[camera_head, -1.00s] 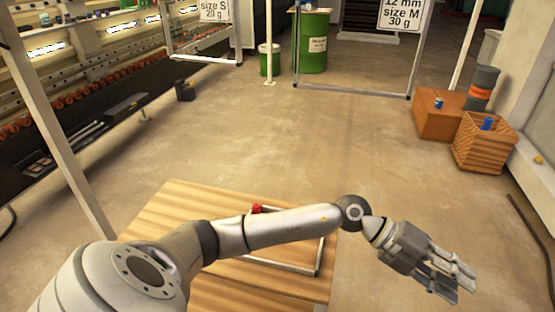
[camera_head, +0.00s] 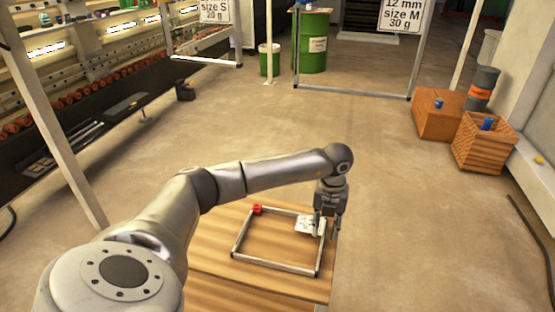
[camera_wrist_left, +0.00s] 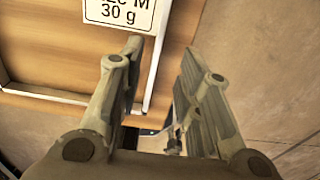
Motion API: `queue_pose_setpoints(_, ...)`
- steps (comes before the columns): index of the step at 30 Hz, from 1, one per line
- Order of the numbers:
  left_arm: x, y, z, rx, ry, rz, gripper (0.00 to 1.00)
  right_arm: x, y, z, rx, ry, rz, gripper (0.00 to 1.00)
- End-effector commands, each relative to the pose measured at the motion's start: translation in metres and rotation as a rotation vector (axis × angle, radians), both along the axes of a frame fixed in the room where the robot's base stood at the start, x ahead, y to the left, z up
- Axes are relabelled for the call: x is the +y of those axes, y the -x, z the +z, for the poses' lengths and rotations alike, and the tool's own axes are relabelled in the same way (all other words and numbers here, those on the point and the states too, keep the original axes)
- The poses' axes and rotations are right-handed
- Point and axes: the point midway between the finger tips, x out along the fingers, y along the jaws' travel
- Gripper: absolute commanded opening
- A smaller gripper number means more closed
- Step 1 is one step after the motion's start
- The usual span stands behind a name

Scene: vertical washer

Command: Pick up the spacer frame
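The spacer frame (camera_head: 272,263) is a thin silver rectangle lying on the wooden table (camera_head: 215,250). A red piece (camera_head: 257,209) sits at its far left corner, and a white label (camera_head: 306,225) is at its right side. My left gripper (camera_head: 327,222) points down at the frame's right side, beside the label. In the left wrist view the gripper (camera_wrist_left: 162,50) has its fingers apart. The frame's side bar (camera_wrist_left: 157,65) shows in the gap between them, with the label (camera_wrist_left: 120,12) beyond the left finger. I cannot tell whether the fingers touch the bar. My right gripper is not in view.
Two brown boxes (camera_head: 440,122) stand on the floor at the right. A green barrel (camera_head: 313,42) and frames with hanging signs (camera_head: 402,14) stand at the back. A long machine (camera_head: 75,110) lines the left. The middle floor is clear.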

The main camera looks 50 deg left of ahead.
Motion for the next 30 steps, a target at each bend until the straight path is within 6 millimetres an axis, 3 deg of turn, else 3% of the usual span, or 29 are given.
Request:
queue_pose_setpoints(12,0.004,0.0,-0.05,0.0,0.002,-0.002,0.32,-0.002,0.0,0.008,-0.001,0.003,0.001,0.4)
queue_pose_setpoints(21,0.004,0.0,-0.055,-0.001,0.002,-0.002,0.32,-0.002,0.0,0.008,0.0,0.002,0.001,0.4)
queue_pose_setpoints(28,0.004,0.0,-0.054,-0.001,0.002,-0.002,0.03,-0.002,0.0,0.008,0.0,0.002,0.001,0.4)
queue_pose_setpoints(30,0.004,0.0,-0.054,-0.001,0.002,-0.002,0.0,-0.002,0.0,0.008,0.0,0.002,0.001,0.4)
